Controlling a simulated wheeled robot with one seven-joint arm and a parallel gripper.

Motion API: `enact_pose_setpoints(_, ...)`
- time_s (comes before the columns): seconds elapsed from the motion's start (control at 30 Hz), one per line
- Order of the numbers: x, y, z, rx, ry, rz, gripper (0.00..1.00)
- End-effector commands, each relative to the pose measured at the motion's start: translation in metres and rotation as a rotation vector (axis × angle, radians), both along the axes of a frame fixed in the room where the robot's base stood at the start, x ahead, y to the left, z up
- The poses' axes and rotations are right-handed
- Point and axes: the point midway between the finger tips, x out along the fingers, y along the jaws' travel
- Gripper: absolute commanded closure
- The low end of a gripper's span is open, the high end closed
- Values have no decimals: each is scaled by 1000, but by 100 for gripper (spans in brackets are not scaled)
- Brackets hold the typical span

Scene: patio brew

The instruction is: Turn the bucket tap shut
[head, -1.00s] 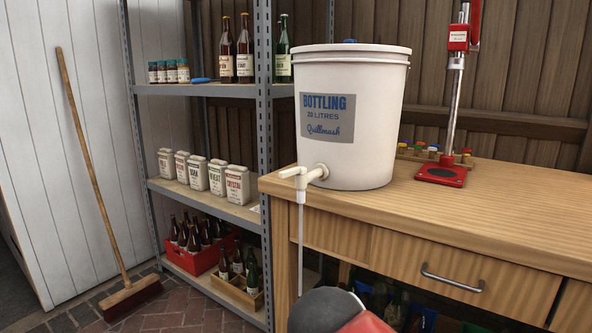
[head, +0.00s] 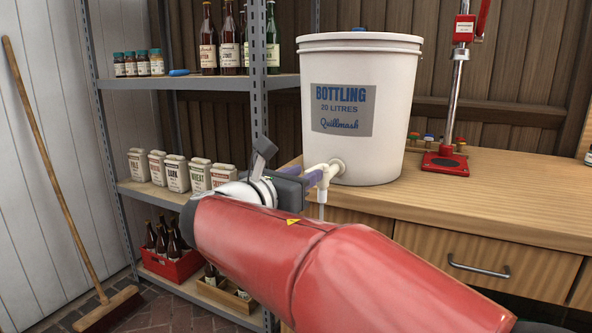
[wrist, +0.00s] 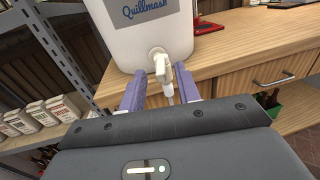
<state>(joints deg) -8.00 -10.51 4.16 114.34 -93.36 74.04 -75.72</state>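The white bucket (head: 358,60), labelled BOTTLING, stands upright at the left end of the wooden bench (head: 490,200). Its pale tap (head: 336,164) sticks out low on the bucket's front, past the bench edge; it also shows in the wrist view (wrist: 160,65). A thin pale tube or stream (head: 321,212) hangs below the tap, mostly hidden by my arm. My gripper (head: 322,175) is at the tap. In the wrist view its two purple fingers (wrist: 160,72) stand open, one on each side of the tap, with narrow gaps visible. The exact handle angle is hard to tell.
A metal shelf unit (head: 261,120) with bottles, jars and tins stands close to the left of my gripper. A red bottle capper (head: 446,162) stands on the bench to the right. A broom (head: 50,180) leans at the far left. The bench's front middle is clear.

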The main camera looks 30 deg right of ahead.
Motion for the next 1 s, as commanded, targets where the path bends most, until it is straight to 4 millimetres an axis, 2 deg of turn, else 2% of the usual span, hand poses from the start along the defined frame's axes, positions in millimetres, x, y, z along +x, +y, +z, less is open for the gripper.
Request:
enact_pose_setpoints(0.1, 8, -16, 1, 2, -1, -2, 67)
enact_pose_setpoints(0.23, 14, -26, 0, 1, 0, -1, 67)
enact_pose_setpoints(0.57, 16, -30, 0, 2, -1, 0, 67)
enact_pose_setpoints(0.8, 16, -30, 0, 3, -2, 0, 99)
enact_pose_setpoints(1.0, 16, -30, 0, 3, -2, -1, 100)
